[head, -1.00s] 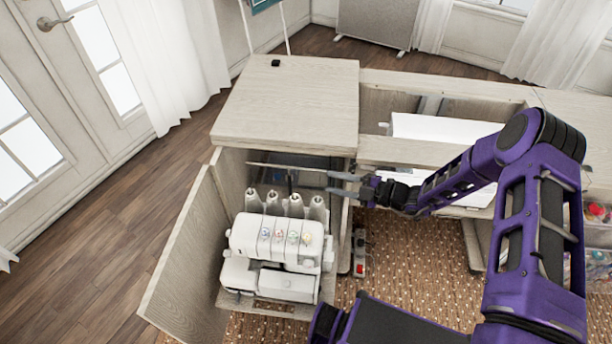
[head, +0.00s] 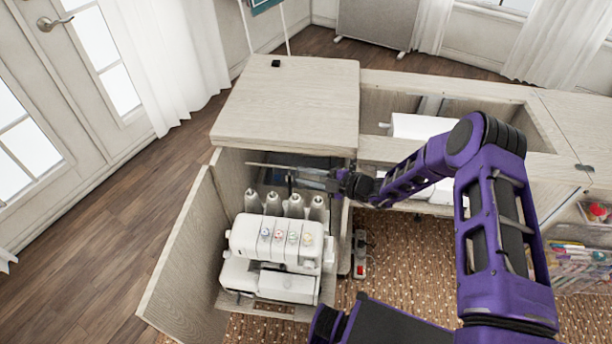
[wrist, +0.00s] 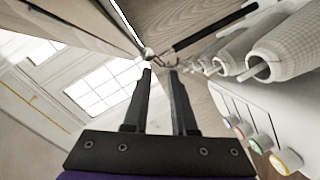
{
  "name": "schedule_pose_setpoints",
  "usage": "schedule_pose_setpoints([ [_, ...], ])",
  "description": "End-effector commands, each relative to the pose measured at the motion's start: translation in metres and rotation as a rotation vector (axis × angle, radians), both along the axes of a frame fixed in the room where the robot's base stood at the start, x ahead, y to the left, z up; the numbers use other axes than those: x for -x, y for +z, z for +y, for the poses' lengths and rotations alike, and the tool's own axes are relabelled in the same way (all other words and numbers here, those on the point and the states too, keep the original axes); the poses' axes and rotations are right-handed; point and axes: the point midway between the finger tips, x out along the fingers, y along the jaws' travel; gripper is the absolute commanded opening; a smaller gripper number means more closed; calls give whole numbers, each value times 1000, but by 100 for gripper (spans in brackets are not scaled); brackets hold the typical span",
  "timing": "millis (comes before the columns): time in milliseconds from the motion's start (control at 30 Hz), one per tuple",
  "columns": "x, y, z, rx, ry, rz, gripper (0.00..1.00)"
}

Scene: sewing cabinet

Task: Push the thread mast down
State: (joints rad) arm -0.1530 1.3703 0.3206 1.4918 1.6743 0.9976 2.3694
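The white serger (head: 278,243) stands in the open cabinet bay, with several white thread cones (head: 296,206) behind its top. The thread mast (head: 290,182) is a thin upright post behind the cones, with a long thin bar (head: 262,165) across its top. In the wrist view the mast (wrist: 208,29) is a dark rod slanting from the upper right, with pale metal guide parts near my fingertips. My gripper (head: 304,179) is beside the mast's upper part from the right. In the wrist view my gripper (wrist: 160,68) shows a gap between its fingers. Contact cannot be told.
The cabinet top (head: 290,105) overhangs just behind the mast. An open door panel (head: 185,245) stands left of the serger. The cones (wrist: 275,50) are close to the right of my fingers.

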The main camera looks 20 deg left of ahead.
Motion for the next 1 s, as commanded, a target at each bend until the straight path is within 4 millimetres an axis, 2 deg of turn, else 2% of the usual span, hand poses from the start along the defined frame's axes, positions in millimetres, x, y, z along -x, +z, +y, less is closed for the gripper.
schedule_pose_setpoints([
  [33,0,0,0,0,0,0,14],
  [100,0,0,0,0,0,0,1],
  [133,0,0,0,0,0,0,0],
  [1000,0,0,0,0,0,0,0],
])
